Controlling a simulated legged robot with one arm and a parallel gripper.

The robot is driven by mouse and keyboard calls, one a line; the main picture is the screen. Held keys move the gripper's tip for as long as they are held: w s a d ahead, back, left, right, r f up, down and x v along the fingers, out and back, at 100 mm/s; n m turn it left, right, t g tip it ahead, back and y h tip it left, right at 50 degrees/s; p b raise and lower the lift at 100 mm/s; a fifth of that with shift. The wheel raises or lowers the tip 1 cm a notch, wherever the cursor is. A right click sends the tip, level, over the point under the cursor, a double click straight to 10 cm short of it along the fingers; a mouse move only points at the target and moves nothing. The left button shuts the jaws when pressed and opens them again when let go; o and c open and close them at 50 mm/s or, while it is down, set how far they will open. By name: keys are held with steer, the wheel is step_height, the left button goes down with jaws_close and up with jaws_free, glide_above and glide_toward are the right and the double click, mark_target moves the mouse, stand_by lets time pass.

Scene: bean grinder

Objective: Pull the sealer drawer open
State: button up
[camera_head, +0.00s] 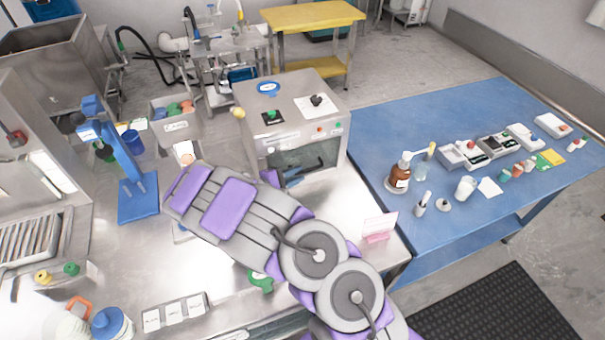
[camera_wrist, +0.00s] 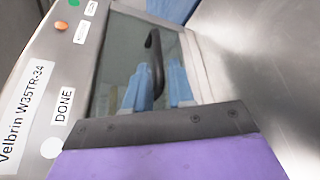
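The sealer (camera_head: 290,122) is a grey metal box on the steel bench, with a dark glass front (camera_head: 325,152). In the wrist view its glass front (camera_wrist: 118,52) carries a curved black handle (camera_wrist: 153,50). The drawer looks closed. My gripper (camera_wrist: 159,88) has two blue fingers, spread apart, in front of the glass. The lower end of the handle shows between the fingers; I cannot tell whether either touches it. In the head view my arm hides most of the gripper, which is close to the sealer's front.
A blue stand (camera_head: 122,160) and a grey bin (camera_head: 175,128) stand left of the sealer. A pink card holder (camera_head: 378,230) is at the bench's right edge. A blue table (camera_head: 400,120) with bottles and small devices lies to the right. Bare bench lies right of the sealer's front.

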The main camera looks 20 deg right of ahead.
steer(key=shift+x, duration=1.7)
steer(key=shift+c, duration=0.5)
jaws_close()
